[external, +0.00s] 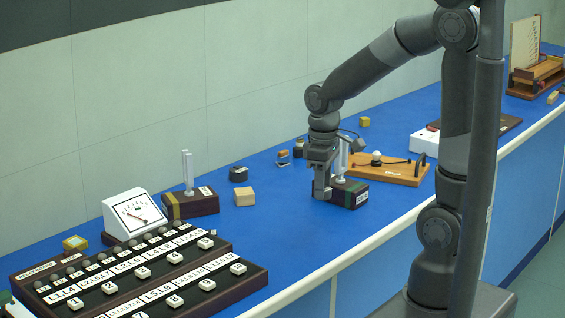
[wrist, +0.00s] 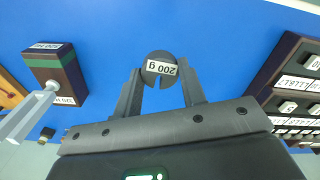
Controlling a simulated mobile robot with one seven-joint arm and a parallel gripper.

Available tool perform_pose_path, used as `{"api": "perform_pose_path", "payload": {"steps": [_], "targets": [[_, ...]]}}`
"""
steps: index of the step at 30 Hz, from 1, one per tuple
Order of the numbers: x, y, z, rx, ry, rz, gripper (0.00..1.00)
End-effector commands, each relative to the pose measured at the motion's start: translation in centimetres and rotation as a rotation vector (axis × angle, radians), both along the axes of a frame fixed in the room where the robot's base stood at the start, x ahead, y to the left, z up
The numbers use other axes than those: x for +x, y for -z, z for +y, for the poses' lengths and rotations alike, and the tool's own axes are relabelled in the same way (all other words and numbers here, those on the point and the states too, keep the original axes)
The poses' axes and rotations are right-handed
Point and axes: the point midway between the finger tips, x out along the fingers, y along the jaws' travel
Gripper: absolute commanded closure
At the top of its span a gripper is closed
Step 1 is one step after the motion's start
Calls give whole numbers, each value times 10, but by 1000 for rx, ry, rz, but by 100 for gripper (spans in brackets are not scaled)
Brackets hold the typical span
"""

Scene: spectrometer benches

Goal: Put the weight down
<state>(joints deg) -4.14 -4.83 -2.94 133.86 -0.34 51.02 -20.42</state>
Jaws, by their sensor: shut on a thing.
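My gripper (external: 321,190) is low over the blue bench in the external view, just left of a dark wooden stand (external: 356,195) with a green stripe. In the wrist view my gripper (wrist: 161,78) is shut on a dark slotted disc weight (wrist: 156,58) labelled "200 g". The weight lies flat between the fingertips over blue surface. I cannot tell whether it touches the bench. In the external view the fingers mostly hide it. The green-striped stand (wrist: 52,66), with a pale post, is left of the gripper in the wrist view, apart from it.
A yellow-striped stand (external: 191,205), a wooden block (external: 244,196) and a dark block (external: 238,174) stand to the left. A meter (external: 134,214) and a labelled button panel (external: 235,262) are further left. A wooden board with a bulb (external: 400,176) is behind right. Bench in front is clear.

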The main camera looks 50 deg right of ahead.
Motion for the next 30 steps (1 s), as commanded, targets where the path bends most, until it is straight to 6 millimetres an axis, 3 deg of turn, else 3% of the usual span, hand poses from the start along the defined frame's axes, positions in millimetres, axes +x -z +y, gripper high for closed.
{"api": "perform_pose_path", "payload": {"steps": [12, 19, 23, 30], "targets": [[108, -5, -47, -1, -60, 1, 91], [143, -3, -67, 0, -85, -1, 91], [152, 4, -62, 2, -93, 2, 91], [175, 34, -16, 2, -98, 2, 91]]}}
